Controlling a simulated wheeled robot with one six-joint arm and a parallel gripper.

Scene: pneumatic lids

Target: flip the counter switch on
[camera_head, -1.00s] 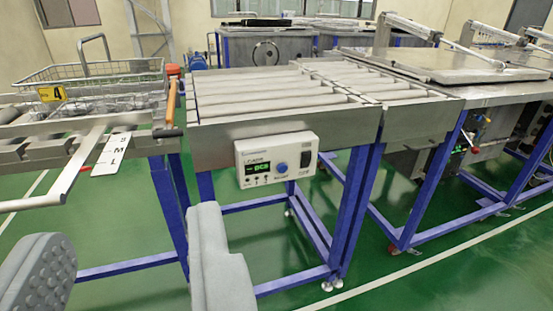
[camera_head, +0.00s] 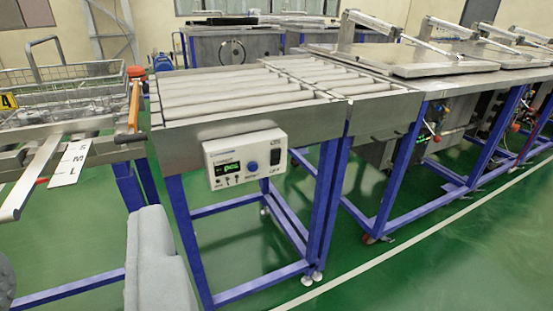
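The counter box (camera_head: 245,159) is a white control unit on the front side of the roller conveyor. It has a green lit display, a blue knob (camera_head: 252,167) and a dark rocker switch (camera_head: 275,158) at its right end. I cannot tell which way the rocker is pressed. My gripper (camera_head: 75,275) shows as a grey finger at the lower middle left and a dark sliver of the other finger at the left edge. The fingers are wide apart with nothing between them. The gripper is in front of the box, below and left of it, not touching it.
The roller conveyor (camera_head: 240,88) stands on blue legs. At left are a wire basket (camera_head: 80,95), an orange handle (camera_head: 133,105) and a metal bar with an S M L plate (camera_head: 69,163). Steel lidded tables (camera_head: 420,62) stand at right. Green floor in front is clear.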

